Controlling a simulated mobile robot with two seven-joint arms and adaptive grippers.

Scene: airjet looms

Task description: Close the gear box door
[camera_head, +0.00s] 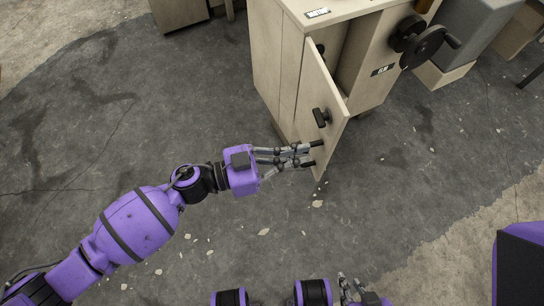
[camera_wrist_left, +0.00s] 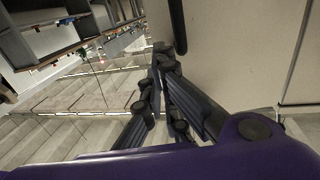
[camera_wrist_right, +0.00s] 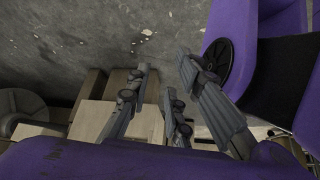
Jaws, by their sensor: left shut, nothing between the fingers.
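The gear box door (camera_head: 322,110) is a beige panel with a black handle (camera_head: 321,117), standing ajar from the beige cabinet (camera_head: 278,55) in the head view. My left gripper (camera_head: 312,155) is shut at the lower part of the door, below the handle; I cannot tell whether it touches. In the left wrist view its fingers (camera_wrist_left: 165,62) are together beside a pale panel (camera_wrist_left: 240,50). My right gripper (camera_head: 352,290) is low at the bottom edge of the head view, far from the door. In the right wrist view its fingers (camera_wrist_right: 155,95) look spread, with nothing between them.
A black handwheel (camera_head: 420,42) sticks out from the cabinet's right side. A grey box on a beige base (camera_head: 442,74) stands at the upper right. The grey concrete floor (camera_head: 110,110) left of the cabinet is clear, with small pale chips near the door.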

